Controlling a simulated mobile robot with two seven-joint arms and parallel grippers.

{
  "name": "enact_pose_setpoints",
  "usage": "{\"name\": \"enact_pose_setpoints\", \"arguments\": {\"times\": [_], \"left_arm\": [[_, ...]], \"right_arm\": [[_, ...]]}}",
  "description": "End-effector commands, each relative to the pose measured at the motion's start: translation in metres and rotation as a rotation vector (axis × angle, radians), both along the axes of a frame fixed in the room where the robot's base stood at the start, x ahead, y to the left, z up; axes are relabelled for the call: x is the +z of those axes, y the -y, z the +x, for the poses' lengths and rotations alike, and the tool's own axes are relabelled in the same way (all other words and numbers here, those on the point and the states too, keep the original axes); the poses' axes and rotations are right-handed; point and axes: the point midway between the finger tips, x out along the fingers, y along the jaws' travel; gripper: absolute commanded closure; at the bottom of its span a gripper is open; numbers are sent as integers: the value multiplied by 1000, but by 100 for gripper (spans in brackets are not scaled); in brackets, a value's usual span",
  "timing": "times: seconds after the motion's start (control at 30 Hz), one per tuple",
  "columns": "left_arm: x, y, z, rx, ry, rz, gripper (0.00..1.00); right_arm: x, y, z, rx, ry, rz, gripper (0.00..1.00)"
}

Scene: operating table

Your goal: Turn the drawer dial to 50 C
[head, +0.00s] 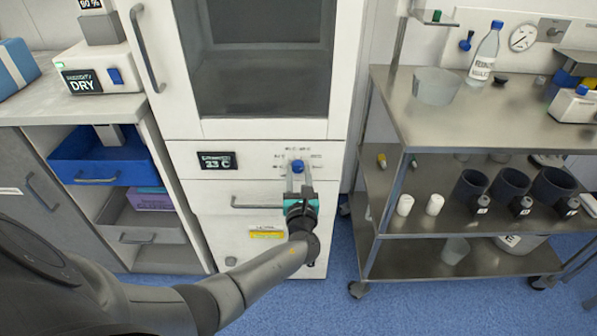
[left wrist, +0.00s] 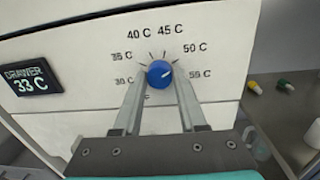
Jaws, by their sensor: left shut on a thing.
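The drawer dial is a round blue knob (left wrist: 160,73) on the white drawer front (left wrist: 90,50). Printed marks from 30 C to 55 C surround it. A short pale line on the knob points right and slightly up, toward the 50 C and 55 C side; I cannot tell the exact mark. The drawer display (left wrist: 28,82) reads 33 C and also shows in the head view (head: 216,160). My left gripper (left wrist: 160,84) is shut on the knob, one finger on each side. In the head view the blue knob (head: 298,166) shows above my left gripper (head: 298,180). My right gripper is out of view.
A drawer handle (head: 258,203) lies below the dial, and a windowed cabinet door (head: 265,128) is above. A metal cart (head: 480,135) with bottles and dark cups stands to the right. A counter (head: 75,105) with a blue bin (head: 105,165) below is at left.

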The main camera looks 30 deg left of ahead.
Motion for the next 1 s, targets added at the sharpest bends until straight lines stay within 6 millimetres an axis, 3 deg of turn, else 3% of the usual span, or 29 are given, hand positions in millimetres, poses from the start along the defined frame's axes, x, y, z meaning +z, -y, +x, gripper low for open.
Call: {"name": "enact_pose_setpoints", "arguments": {"times": [0.57,0.6,0.83,1.0], "left_arm": [[2,-1,1,0,-12,26,100],[2,-1,1,0,-11,25,55],[1,-1,0,0,-13,25,29],[0,0,0,0,-14,24,29]], "right_arm": [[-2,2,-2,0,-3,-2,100],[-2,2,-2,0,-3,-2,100],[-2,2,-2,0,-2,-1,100],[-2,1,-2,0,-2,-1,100]]}}
